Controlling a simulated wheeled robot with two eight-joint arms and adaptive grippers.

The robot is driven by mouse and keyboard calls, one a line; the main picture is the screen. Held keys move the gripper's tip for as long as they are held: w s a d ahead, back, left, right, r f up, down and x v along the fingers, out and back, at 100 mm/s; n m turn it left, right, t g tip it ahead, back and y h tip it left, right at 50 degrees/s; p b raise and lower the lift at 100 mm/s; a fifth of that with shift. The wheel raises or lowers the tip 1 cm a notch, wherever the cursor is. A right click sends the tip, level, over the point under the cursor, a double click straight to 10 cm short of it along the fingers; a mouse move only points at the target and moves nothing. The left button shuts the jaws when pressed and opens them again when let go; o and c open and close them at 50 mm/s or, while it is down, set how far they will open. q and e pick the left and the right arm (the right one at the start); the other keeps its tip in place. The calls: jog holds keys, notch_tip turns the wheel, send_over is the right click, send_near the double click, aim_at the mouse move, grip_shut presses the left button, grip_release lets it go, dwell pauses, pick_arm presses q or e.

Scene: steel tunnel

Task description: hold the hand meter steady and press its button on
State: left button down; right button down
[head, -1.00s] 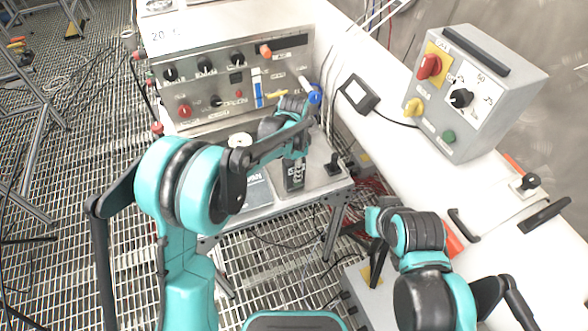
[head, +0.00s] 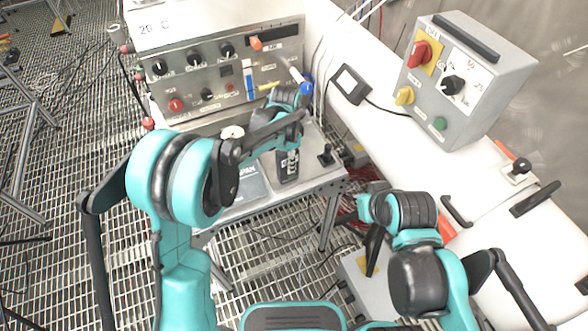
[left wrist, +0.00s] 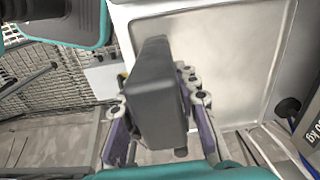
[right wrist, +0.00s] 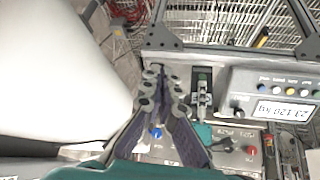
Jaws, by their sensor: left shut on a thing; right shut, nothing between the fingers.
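The hand meter (head: 287,166) is a dark, upright box with pale marks on its face, above the bench's light tray. My left gripper (head: 288,140) is shut on it; in the left wrist view the meter (left wrist: 155,95) shows as a grey block between the fingers. In the right wrist view the meter (right wrist: 202,76) shows small, with a green patch on its face. The button is too small to make out. My right gripper (right wrist: 165,80) is shut and empty, apart from the meter in the picture. In the head view its fingertips are hard to make out.
A steel control panel (head: 220,80) with knobs stands behind the meter. A black joystick (head: 326,156) is right of it. A grey switch box (head: 465,85) sits on the white pipe (head: 420,150). A scale display (right wrist: 285,110) is in the right wrist view.

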aim_at(291, 175)
pick_arm(q)
jog(key=shift+w, duration=0.1)
pick_arm(e)
jog(key=w+a+f+n+g+y, duration=0.2)
jog(key=w+n, duration=0.3)
jog(key=n, duration=0.5)
jog(key=w+a+f+n+g+y, duration=0.1)
jog(key=w+a+f+n+y, duration=0.3)
jog(key=n, duration=0.6)
jog(key=shift+w+a+n+g, duration=0.4)
jog(key=shift+w+a, duration=0.1)
jog(key=shift+w, duration=0.3)
jog(key=w+a+f, duration=0.1)
jog(key=a+f, duration=0.1)
jog(key=w+a+f, duration=0.2)
jog(key=f, duration=0.1)
jog(key=w+a+f, duration=0.2)
jog(key=a+f, duration=0.1)
jog(key=shift+w, duration=0.2)
jog(key=shift+w+a, duration=0.15)
jog(key=shift+w, duration=0.15)
jog(key=shift+w, duration=0.1)
